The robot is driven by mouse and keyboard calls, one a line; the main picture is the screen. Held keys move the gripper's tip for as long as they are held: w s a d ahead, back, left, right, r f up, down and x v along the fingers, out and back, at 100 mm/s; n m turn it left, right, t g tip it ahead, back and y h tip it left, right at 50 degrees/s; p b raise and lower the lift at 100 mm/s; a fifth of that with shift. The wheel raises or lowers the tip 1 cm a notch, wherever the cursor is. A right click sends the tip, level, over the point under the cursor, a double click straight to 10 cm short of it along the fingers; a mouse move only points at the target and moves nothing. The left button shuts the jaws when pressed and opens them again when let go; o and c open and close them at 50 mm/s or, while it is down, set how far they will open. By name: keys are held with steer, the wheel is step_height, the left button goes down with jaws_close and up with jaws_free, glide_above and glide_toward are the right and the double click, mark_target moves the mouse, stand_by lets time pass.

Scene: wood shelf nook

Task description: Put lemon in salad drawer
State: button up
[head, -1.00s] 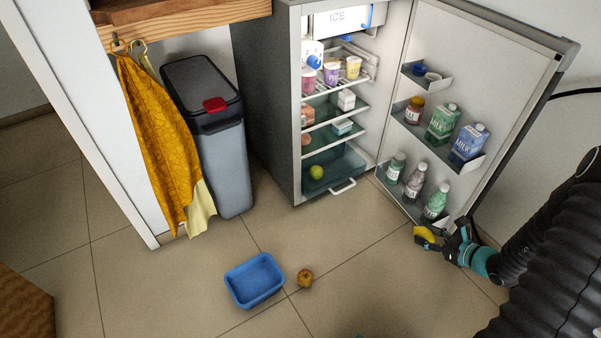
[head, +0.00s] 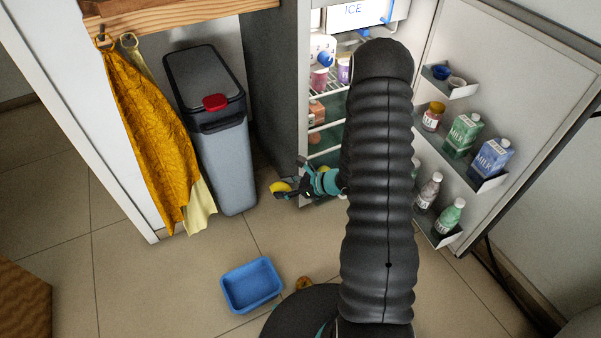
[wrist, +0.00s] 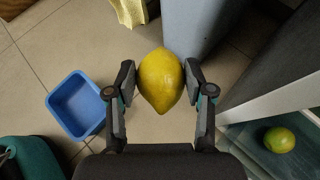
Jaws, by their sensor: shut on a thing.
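The yellow lemon (wrist: 160,80) is between my gripper's fingers (wrist: 160,82) in the wrist view, held on both sides. In the head view the lemon (head: 280,187) and my gripper (head: 287,189) are above the floor, just left of the open fridge's lower front. The salad drawer (wrist: 262,142) shows at the right of the wrist view, with a green lime (wrist: 279,140) in it. The drawer lies to the right of the lemon there. In the head view my arm hides most of the drawer.
A grey bin (head: 222,150) stands left of my gripper, close to the fridge side. A blue tub (head: 252,286) and a brown round fruit (head: 303,283) are on the floor. The fridge door (head: 520,90), with bottles and cartons, stands open at right.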

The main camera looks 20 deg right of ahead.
steer(key=w+d+f+m+t+h+b, duration=0.1)
steer(key=d+f+m+t+h+b, duration=0.15)
steer(key=d, duration=0.85)
steer(key=d+f+m+t+h+b, duration=0.1)
steer(key=d+m+h, duration=0.15)
steer(key=d, duration=0.95)
steer(key=w+d+f+m+t+h+b, duration=0.1)
steer(key=d+f+m+h+b, duration=0.15)
steer(key=d, duration=0.85)
steer(key=shift+m, duration=0.35)
steer(key=shift+s+d+f+x, duration=0.25)
steer(key=shift+f+x, duration=0.25)
steer(key=shift+x, duration=1.9)
steer(key=shift+s+d+f+x, duration=0.1)
steer(key=shift+s+f+x, duration=0.3)
steer(key=shift+x, duration=2)
steer(key=shift+s+d+f+x, duration=0.15)
steer(key=shift+f+x, duration=0.5)
steer(key=shift+x, duration=1.8)
steer(key=shift+f+b, duration=0.7)
steer(key=shift+b, duration=0.4)
steer(key=o, duration=1.2)
steer(key=shift+r, duration=0.1)
